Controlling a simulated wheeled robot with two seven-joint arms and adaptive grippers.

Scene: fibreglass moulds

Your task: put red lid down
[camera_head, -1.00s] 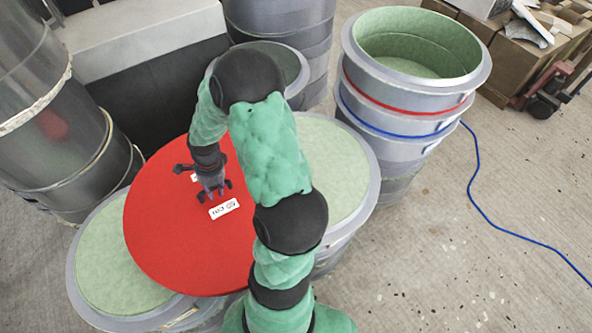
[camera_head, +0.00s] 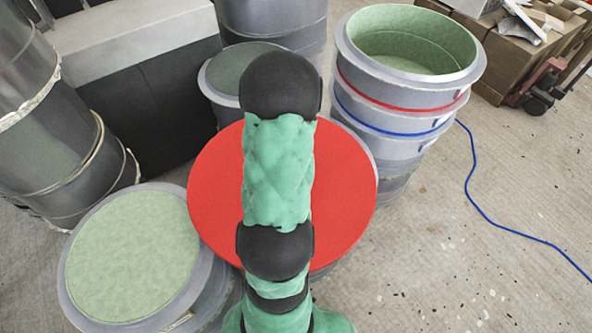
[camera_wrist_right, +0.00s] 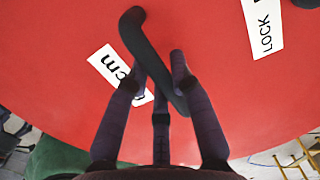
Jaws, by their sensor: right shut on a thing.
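The red lid (camera_head: 345,200) is a flat round disc lying over the right-hand mould, which it nearly hides in the head view. I cannot tell whether it touches the mould or hangs just above it. In the right wrist view the red lid (camera_wrist_right: 215,40) fills most of the picture, with white labels and a dark curved handle (camera_wrist_right: 142,45). My right gripper (camera_wrist_right: 155,75) is shut on this handle. In the head view the gripper is hidden behind my own green-sleeved arm. My left gripper is not in view.
A mould with a pale green top (camera_head: 130,255) stands uncovered at left. A smaller round mould (camera_head: 228,75) is behind the lid. Stacked open moulds (camera_head: 412,40) with red and blue bands stand right. A blue cable (camera_head: 490,212) crosses the clear floor.

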